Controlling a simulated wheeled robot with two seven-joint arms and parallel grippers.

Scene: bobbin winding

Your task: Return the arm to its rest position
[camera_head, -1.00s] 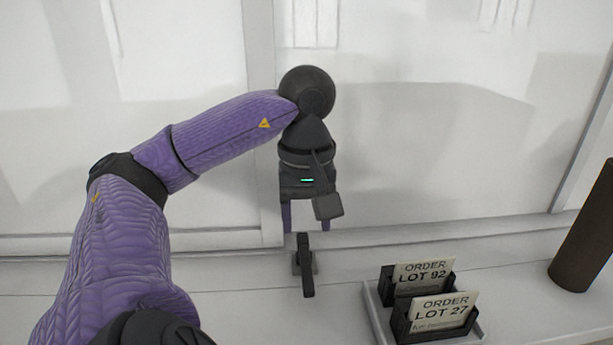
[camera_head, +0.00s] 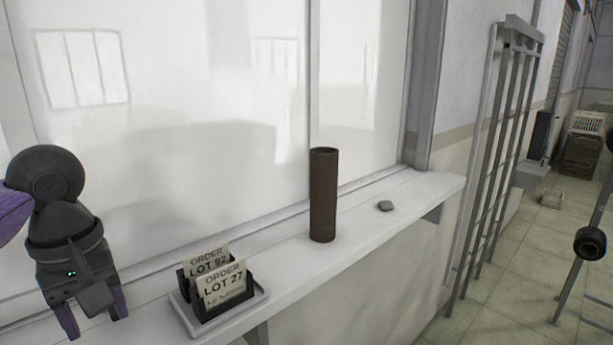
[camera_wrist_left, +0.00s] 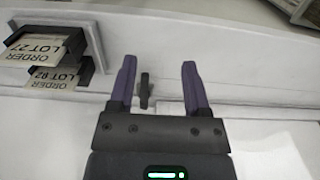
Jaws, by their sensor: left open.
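My left gripper (camera_head: 94,318) hangs at the left edge of the head view, fingers pointing down, over the left part of the white ledge (camera_head: 275,258). It is open and empty. In the left wrist view its two purple fingers (camera_wrist_left: 160,65) are spread apart. A small dark upright peg or handle (camera_wrist_left: 144,92) shows between them, nearer the left finger; I cannot tell how far beyond them it is. This peg does not show in the head view. My right gripper is not in view.
A tray (camera_head: 254,302) with order cards (camera_head: 222,284) in dark holders stands right of my left gripper. Farther along the ledge are a brown cylinder (camera_head: 323,196) and a small grey stone-like piece (camera_head: 385,206). A rack (camera_head: 498,150) stands beyond the ledge's end.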

